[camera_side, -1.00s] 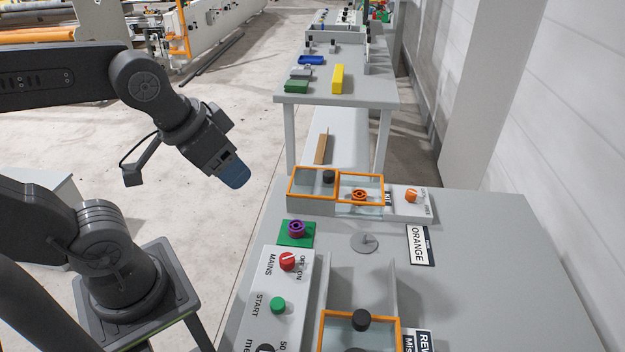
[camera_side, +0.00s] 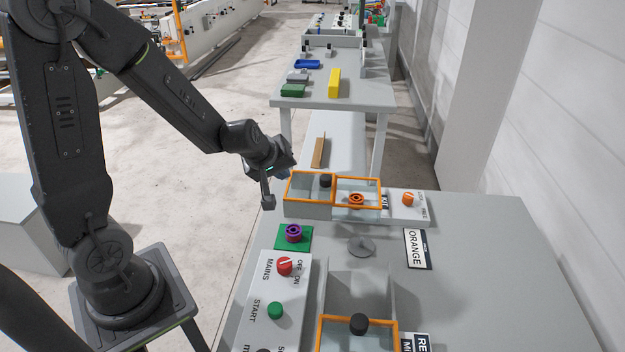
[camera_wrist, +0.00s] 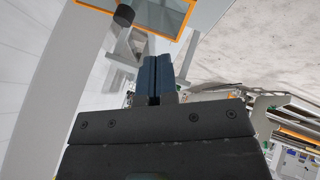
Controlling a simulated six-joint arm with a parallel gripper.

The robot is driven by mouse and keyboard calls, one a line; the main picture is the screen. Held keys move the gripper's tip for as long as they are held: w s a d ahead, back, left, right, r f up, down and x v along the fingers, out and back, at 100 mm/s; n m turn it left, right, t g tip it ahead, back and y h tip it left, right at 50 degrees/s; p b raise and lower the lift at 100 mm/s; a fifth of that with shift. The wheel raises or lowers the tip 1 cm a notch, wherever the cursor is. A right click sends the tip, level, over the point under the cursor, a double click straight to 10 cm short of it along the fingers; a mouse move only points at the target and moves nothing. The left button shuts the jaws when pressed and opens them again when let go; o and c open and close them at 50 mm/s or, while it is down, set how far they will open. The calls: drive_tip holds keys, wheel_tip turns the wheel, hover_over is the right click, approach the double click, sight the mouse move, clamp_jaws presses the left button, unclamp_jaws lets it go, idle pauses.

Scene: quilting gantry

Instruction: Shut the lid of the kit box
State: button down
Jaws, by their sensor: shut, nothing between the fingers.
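The kit box (camera_side: 357,211) stands at the far left corner of the near bench. Its clear right part has an orange rim and holds an orange ring-shaped part (camera_side: 356,199). The clear, orange-framed lid (camera_side: 305,174) with a black knob (camera_side: 325,180) lies to the left of that part, leaving it uncovered. How the lid is carried cannot be told. In the wrist view, an orange-framed panel (camera_wrist: 177,13) and a black knob (camera_wrist: 124,15) show at the top. My gripper (camera_wrist: 157,62) is shut and empty, its blue fingers together. In the side view it is close to the lid's left, fingertips mostly hidden.
A purple ring on a green pad (camera_side: 293,235), a control panel (camera_side: 262,285) and a grey disc (camera_side: 362,246) lie nearer. A second orange-framed cover (camera_side: 340,318) with a knob is at the front. An orange knob switch (camera_side: 409,199) stands right of the box.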

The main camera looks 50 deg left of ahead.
approach(319, 185)
drive_tip(key=a+f, duration=0.1)
drive_tip(key=f, duration=0.2)
drive_tip(key=a+f, duration=0.1)
drive_tip(key=shift+s+a+f, duration=0.25)
drive_tip(key=shift+s+a, duration=0.1)
drive_tip(key=shift+s, duration=0.05)
drive_tip(key=shift+w+d+r, duration=0.1)
drive_tip(key=shift+w+d, duration=0.1)
drive_tip(key=shift+w, duration=0.35)
drive_tip(key=shift+w+d, duration=0.2)
drive_tip(key=shift+w, duration=0.4)
drive_tip(key=shift+w+d, duration=0.25)
drive_tip(key=shift+w, duration=0.45)
drive_tip(key=shift+w, duration=0.1)
drive_tip(key=w+d, duration=0.8)
drive_tip(key=shift+w+d, duration=0.6)
drive_tip(key=shift+d, duration=0.25)
